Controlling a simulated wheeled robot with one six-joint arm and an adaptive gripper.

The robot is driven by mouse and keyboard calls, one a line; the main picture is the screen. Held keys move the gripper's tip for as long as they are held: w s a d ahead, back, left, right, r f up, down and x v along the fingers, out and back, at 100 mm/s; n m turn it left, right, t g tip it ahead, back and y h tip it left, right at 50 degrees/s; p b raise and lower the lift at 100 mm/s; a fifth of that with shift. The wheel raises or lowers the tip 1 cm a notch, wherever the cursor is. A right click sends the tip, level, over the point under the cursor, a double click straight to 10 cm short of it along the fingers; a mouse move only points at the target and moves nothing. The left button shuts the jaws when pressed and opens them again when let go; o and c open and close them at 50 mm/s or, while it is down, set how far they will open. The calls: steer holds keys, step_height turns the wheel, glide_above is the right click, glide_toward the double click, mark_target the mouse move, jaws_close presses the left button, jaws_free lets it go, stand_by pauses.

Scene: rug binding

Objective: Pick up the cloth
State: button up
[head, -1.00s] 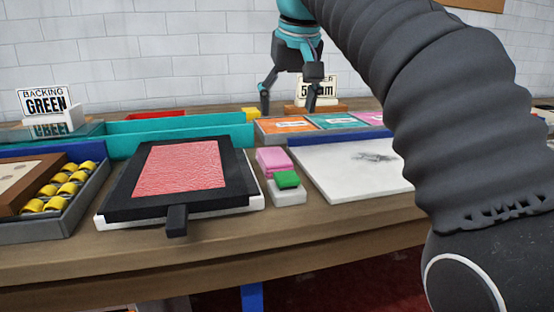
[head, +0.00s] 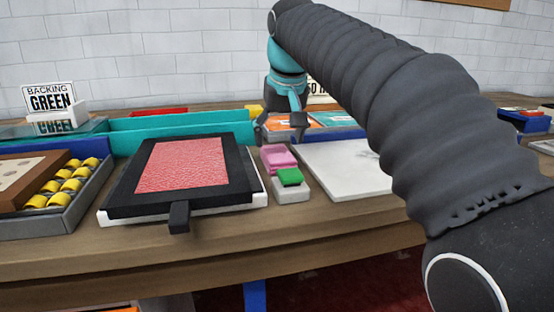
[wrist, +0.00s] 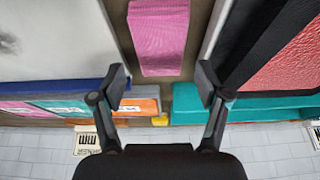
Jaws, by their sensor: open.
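The cloth appears to be the pink folded piece (head: 280,158), lying in the narrow strip between the black-framed red panel and the white slab. In the wrist view the pink cloth (wrist: 158,38) shows a finely ribbed surface and lies ahead of my fingertips, roughly centred between them. My gripper (head: 281,130) hangs just behind and above it in the head view. In the wrist view my gripper (wrist: 162,80) has its fingers spread wide with nothing between them. It is apart from the cloth.
A green piece on a small white block (head: 291,190) stands directly in front of the cloth. The black-framed red panel (head: 182,165) is close on the left, the white slab (head: 345,170) close on the right. Teal trays (head: 180,124) and a tray of yellow spools (head: 70,185) lie further left.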

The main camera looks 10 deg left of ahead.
mark_target(277, 153)
steer(key=x, duration=0.4)
steer(key=shift+s+f+b, duration=0.1)
steer(key=shift+f+b, duration=0.2)
steer(key=c, duration=0.9)
steer(key=shift+r, duration=0.1)
steer(key=shift+a+r, duration=0.1)
steer(key=shift+r, duration=0.35)
steer(key=r, duration=0.2)
steer(key=d+r+p, duration=0.1)
steer(key=shift+r, duration=0.4)
steer(key=d+r, duration=0.2)
steer(key=d, duration=0.1)
steer(key=d+r, duration=0.2)
steer(key=d, duration=0.2)
steer(key=s+d+r, duration=0.1)
steer(key=d+r, duration=0.1)
steer(key=d, duration=0.1)
steer(key=shift+s+d+r, duration=0.1)
steer(key=shift+d, duration=0.25)
